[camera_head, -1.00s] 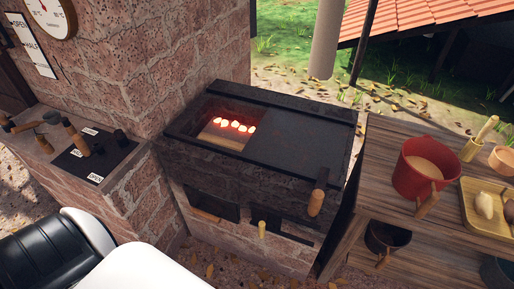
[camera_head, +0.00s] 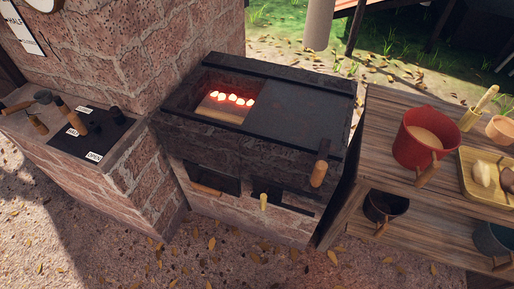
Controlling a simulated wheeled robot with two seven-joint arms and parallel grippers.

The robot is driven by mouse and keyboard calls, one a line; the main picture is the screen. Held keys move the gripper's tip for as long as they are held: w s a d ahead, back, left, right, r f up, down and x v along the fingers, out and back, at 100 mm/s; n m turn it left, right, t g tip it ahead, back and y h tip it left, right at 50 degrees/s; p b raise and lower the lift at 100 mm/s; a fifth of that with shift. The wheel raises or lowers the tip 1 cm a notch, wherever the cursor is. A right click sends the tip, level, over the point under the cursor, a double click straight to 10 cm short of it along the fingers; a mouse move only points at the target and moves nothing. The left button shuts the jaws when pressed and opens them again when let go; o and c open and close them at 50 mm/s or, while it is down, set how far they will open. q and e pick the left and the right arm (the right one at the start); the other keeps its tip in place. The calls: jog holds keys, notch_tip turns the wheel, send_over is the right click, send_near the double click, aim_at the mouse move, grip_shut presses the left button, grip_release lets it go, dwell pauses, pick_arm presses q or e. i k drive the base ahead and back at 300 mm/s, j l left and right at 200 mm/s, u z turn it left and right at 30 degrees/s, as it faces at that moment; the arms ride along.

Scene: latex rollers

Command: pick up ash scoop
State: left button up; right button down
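Several wooden-handled tools lie on the brick ledge at the left. One handle (camera_head: 16,108) lies flat at the ledge's left end, beside a dark rounded tool head (camera_head: 43,97). Another handle (camera_head: 38,124) sticks out over the front edge, and a third (camera_head: 62,105) lies near the black plate. I cannot tell which of these, if any, is the ash scoop. A wooden handle (camera_head: 207,190) and a paler upright one (camera_head: 263,202) show at the stove's lower openings; what they belong to is hidden. Neither of my grippers is in view.
The brick stove (camera_head: 300,113) holds glowing coals (camera_head: 232,99) in its open top. A wooden shelf (camera_head: 371,146) at the right bears a red pot (camera_head: 416,147) and a tray (camera_head: 478,191). The gravel ground (camera_head: 110,255) in front is clear.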

aim_at(28, 104)
jog(key=u, duration=1.6)
jog(key=i+j, duration=1.15)
jog(key=i, duration=0.15)
